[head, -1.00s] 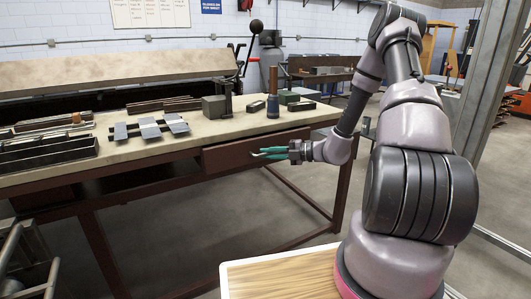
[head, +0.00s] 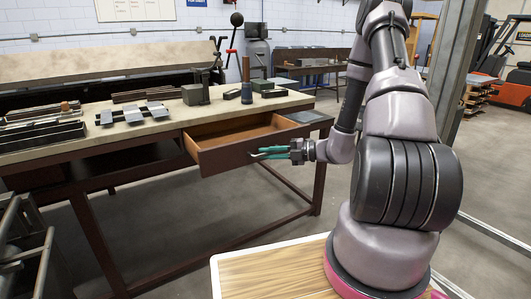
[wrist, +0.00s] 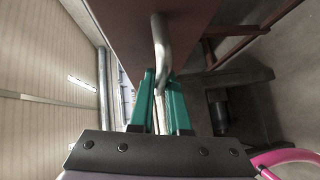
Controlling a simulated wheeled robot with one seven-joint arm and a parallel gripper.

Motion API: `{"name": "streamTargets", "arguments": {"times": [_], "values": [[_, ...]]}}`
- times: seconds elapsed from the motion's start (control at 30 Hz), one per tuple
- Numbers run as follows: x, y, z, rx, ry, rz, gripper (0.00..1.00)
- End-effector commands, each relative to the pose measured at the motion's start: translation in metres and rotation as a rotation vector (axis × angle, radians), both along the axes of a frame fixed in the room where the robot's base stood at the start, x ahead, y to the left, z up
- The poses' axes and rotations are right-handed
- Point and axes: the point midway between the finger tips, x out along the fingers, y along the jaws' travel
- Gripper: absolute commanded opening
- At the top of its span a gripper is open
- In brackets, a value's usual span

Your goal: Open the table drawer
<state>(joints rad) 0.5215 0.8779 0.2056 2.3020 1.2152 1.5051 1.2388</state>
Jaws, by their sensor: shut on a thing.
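The table drawer (head: 237,155) is brown and stands pulled out from under the worktable's top (head: 62,149). Its inside shows bare wood and looks empty. My gripper (head: 272,153) is at the middle of the drawer front. Its teal fingers (wrist: 161,100) are shut on the metal drawer handle (wrist: 161,42), a bent bar that shows clearly in the wrist view. The part of the handle between the fingers is partly hidden.
A brown table leg (head: 319,187) stands right of the drawer.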

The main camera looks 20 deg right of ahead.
Motion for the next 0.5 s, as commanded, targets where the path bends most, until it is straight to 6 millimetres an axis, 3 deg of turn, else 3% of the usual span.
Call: {"name": "streamTargets", "arguments": {"times": [0.33,0.37,0.4,0.5], "values": [[-0.0010,-0.0004,-0.0005,-0.001,0.000,0.000,0.00],[-0.0010,-0.0004,-0.0005,-0.001,0.000,0.000,0.26],[-0.0008,-0.0003,-0.0005,-0.001,0.000,0.000,0.42],[-0.0008,-0.0003,-0.0003,-0.001,0.000,0.000,0.45]]}}
